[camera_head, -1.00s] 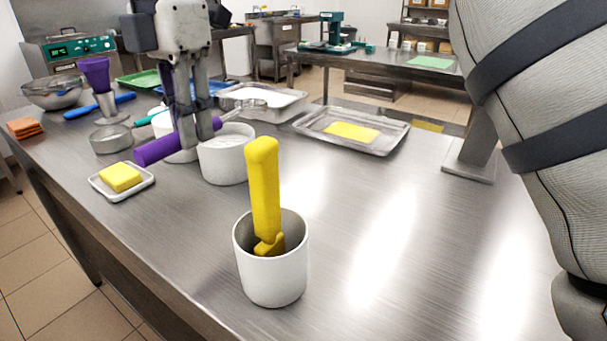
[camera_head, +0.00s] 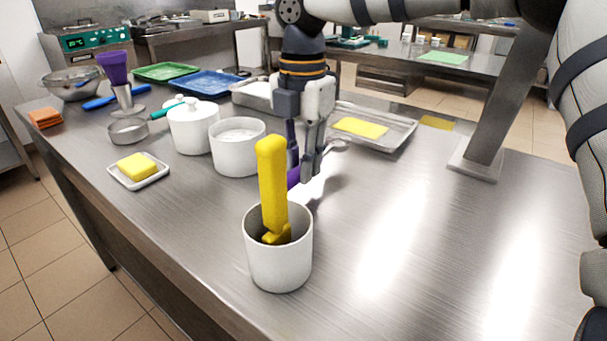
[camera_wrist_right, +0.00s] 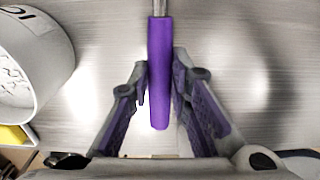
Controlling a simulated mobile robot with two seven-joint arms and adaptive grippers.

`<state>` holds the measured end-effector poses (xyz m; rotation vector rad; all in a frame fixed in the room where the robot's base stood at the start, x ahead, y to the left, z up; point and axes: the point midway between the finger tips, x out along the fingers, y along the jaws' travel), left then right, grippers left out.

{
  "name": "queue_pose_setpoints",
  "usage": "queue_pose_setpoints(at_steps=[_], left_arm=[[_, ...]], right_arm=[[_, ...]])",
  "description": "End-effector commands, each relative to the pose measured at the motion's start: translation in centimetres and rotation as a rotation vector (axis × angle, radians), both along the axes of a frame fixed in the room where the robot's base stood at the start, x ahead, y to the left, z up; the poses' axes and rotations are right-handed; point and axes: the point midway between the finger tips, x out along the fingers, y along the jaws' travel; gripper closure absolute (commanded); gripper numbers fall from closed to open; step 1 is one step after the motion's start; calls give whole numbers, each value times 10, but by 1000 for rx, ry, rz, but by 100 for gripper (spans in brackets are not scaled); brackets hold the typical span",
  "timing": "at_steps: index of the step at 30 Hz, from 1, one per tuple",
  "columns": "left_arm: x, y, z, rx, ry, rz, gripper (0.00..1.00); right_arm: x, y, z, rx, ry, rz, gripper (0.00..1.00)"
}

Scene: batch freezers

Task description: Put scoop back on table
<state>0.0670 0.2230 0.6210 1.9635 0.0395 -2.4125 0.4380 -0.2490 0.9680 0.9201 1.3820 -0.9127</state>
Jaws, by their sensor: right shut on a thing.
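The scoop has a purple handle (camera_wrist_right: 160,60) and a metal head (camera_head: 338,144). My right gripper (camera_head: 306,172) is shut on the handle, just behind the white cup with the yellow tool. Its fingers press on both sides of the handle in the wrist view (camera_wrist_right: 160,85). In the head view the gripper and the cup hide most of the handle. The steel table (camera_head: 400,230) lies under the scoop; I cannot tell whether the scoop touches it. My left gripper is not in view.
The white cup (camera_head: 278,262) holding a yellow-handled tool (camera_head: 272,185) stands in front. A white tub (camera_head: 237,155), a lidded white pot (camera_head: 192,130) and a butter dish (camera_head: 138,171) are left. A metal tray (camera_head: 385,138) lies behind. The table's right side is clear.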

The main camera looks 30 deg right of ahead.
Motion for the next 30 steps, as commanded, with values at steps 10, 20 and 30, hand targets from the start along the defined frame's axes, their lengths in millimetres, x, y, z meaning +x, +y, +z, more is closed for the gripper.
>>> queue_pose_setpoints(at_steps=[10,20,30], left_arm=[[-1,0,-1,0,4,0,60],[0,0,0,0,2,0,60],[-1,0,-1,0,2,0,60]], right_arm=[[0,-1,-31,-1,-4,0,100],[0,-1,-34,0,-2,0,62],[1,-1,-18,-2,-6,-1,62]])
